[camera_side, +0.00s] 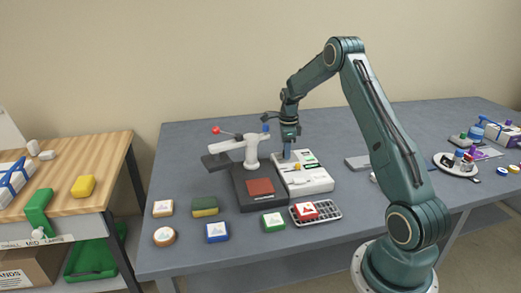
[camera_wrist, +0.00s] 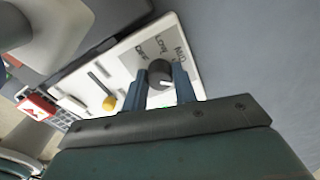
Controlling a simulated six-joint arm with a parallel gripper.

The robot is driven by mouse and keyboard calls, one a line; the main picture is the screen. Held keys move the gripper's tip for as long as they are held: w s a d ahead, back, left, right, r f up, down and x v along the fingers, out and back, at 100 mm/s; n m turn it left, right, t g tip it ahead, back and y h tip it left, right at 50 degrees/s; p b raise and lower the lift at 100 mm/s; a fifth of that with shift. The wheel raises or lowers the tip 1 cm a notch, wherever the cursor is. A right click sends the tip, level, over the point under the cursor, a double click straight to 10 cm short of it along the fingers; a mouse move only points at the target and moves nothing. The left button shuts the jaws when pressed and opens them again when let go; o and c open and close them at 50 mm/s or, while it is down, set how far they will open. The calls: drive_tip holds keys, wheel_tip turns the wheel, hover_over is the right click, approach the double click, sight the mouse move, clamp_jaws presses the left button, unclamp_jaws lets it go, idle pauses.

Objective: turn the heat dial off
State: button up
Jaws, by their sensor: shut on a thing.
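The heat dial (camera_wrist: 159,72) is a dark round knob with a white pointer mark on a white control box (camera_wrist: 128,62), which also shows in the side view (camera_side: 308,185). OFF, LOW and MID are printed around the dial. The white mark shows on the side nearest my gripper; I cannot tell exactly which setting it matches. My gripper (camera_wrist: 161,88) is shut on the dial, one blue finger on each side. In the side view my gripper (camera_side: 288,153) reaches down to the box's far end and hides the dial.
A yellow knob (camera_wrist: 109,103) on a slot sits beside the dial. A press with a pale arm (camera_side: 250,150) and red pad (camera_side: 260,187) stands left of the box. A grey slab (camera_side: 357,163) lies right.

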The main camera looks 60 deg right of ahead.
drive_tip(key=shift+n, duration=0.7)
drive_tip(key=o, duration=1)
drive_tip(key=shift+c, duration=0.2)
drive_tip(key=shift+r, duration=0.15)
wheel_tip(320, 180, up, 14)
drive_tip(key=shift+f, duration=0.2)
